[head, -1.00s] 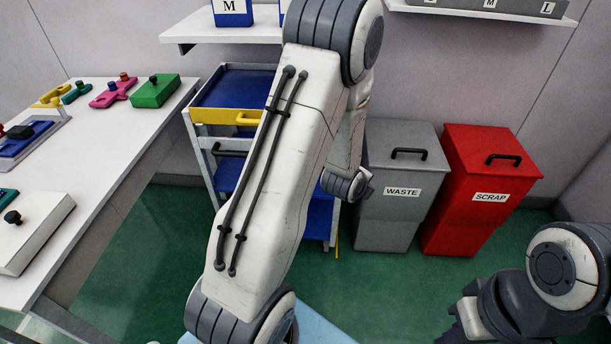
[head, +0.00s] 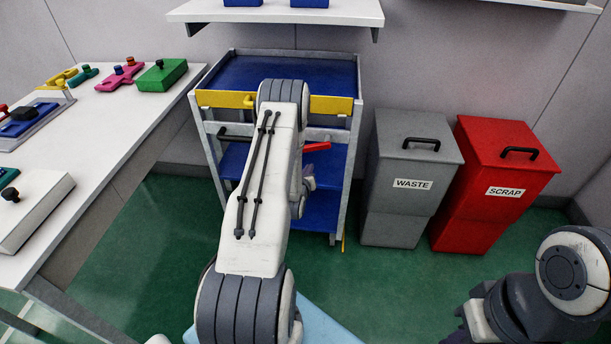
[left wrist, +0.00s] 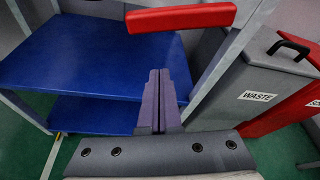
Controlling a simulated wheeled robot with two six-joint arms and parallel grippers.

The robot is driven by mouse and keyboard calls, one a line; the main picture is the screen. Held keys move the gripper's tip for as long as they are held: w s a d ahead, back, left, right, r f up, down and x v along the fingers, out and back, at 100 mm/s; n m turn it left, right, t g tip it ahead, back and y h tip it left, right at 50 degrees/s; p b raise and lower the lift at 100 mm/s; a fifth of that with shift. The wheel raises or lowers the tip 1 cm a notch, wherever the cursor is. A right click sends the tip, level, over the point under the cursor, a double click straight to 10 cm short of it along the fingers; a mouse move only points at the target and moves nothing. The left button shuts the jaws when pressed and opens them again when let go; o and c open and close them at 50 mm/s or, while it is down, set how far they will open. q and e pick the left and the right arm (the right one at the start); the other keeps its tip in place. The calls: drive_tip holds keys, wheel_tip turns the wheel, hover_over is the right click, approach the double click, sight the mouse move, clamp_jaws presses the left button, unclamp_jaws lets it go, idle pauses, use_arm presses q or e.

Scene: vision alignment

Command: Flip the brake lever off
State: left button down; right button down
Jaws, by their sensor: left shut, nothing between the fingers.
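The brake lever (head: 317,147) is a red bar on the front of the blue-shelved cart (head: 330,75), just below the yellow rail. It sticks out to the right from behind my left arm, about level, and its left part is hidden in the head view. In the left wrist view the red lever (left wrist: 181,17) lies across the top, beyond the fingertips. My left gripper (left wrist: 160,75) is shut and empty, with its fingers pointing toward the cart below the lever, apart from it in the picture. In the head view my forearm mostly hides this gripper. My right gripper is not visible.
A grey WASTE bin (head: 405,205) and a red SCRAP bin (head: 490,210) stand right of the cart. A white table (head: 110,130) with coloured parts runs along the left. A wall shelf (head: 280,12) hangs above the cart. Green floor is open between table and cart.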

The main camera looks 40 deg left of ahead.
use_arm(q)
drive_tip(key=shift+w+a+r+p, duration=0.35)
drive_tip(key=shift+a+r, duration=0.15)
drive_tip(key=shift+r, duration=0.3)
drive_tip(key=shift+w+a+r+p, duration=0.2)
drive_tip(key=shift+w+a+r, duration=0.2)
drive_tip(key=shift+r, duration=0.35)
